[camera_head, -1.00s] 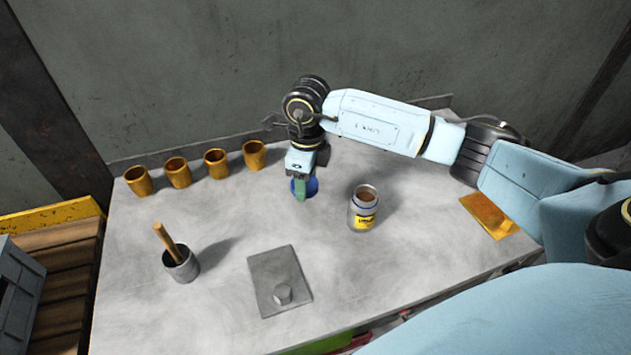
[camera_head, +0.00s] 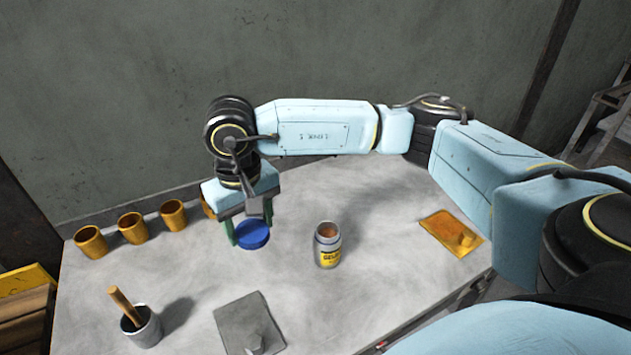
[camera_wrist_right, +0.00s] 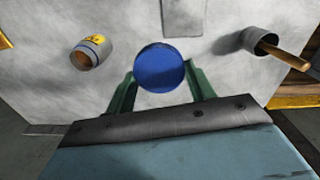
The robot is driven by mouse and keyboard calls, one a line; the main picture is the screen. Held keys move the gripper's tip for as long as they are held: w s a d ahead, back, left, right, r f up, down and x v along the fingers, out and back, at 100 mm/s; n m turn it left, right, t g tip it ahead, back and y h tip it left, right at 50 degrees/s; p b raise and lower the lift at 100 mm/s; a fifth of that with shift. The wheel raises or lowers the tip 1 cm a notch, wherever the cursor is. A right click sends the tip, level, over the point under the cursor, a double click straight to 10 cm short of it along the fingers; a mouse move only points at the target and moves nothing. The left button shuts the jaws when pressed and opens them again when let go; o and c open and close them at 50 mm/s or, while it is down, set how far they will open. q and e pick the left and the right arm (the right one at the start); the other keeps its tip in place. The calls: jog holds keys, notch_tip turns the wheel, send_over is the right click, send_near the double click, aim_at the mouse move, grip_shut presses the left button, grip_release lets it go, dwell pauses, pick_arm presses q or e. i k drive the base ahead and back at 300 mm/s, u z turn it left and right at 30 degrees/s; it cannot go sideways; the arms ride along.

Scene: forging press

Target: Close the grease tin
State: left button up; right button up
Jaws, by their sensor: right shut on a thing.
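The grease tin (camera_head: 328,245) is a small grey can with a yellow label. It stands upright and open on the table, with brown content at its mouth; it also shows in the right wrist view (camera_wrist_right: 90,50). The round blue lid (camera_head: 252,236) is to the left of the tin and apart from it. My right gripper (camera_head: 249,226) is shut on the lid, with a green finger on either side of it, as the right wrist view shows (camera_wrist_right: 160,70). Whether the lid touches the table is hard to tell. My left gripper is not in view.
Several copper-coloured cups (camera_head: 132,228) stand in a row at the back left, one partly behind my gripper. A grey pot with a wooden handle (camera_head: 142,327) and a flat grey plate (camera_head: 248,325) are in front. An orange-brown plate (camera_head: 452,233) lies right. The table between is clear.

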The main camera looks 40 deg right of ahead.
aim_at(326, 239)
jog(key=z, duration=0.6)
jog(key=k, duration=1.35)
jog(key=z, duration=0.55)
jog(key=i, duration=0.75)
jog(key=u, duration=0.1)
